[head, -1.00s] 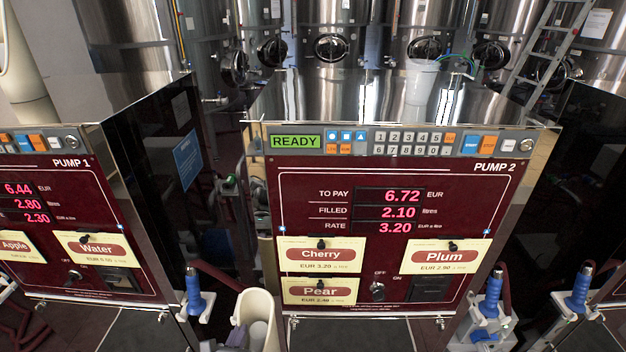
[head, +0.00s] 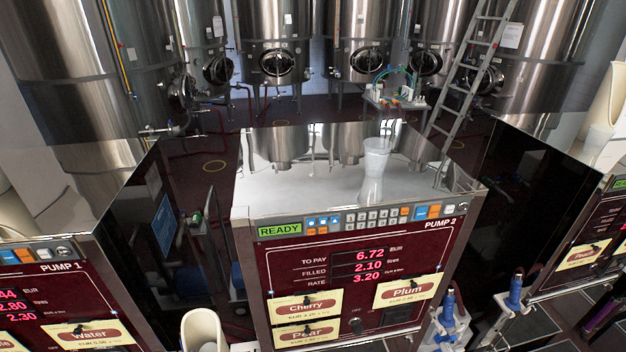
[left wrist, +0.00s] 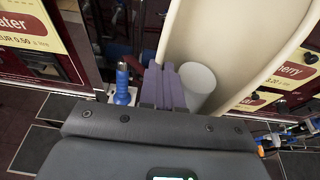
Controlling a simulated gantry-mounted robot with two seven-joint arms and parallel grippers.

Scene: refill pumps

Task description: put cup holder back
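The cream cup holder (left wrist: 240,50) fills the upper right of the left wrist view, tilted, with a pale cup (left wrist: 198,85) showing beside its wall. My left gripper (left wrist: 165,88) has its two purple fingers close together at the holder's edge and appears shut on it; the exact contact is hidden. In the head view the holder (head: 200,330) shows at the bottom edge, left of Pump 2 (head: 375,265). The left gripper itself is out of that view. My right gripper is in neither view.
A translucent cup (head: 375,165) stands on Pump 2's shiny top (head: 290,190), which is otherwise clear. Other cream holders stand on Pump 1 (head: 15,208) and the right pump (head: 605,105). Tanks and a ladder (head: 462,90) stand behind.

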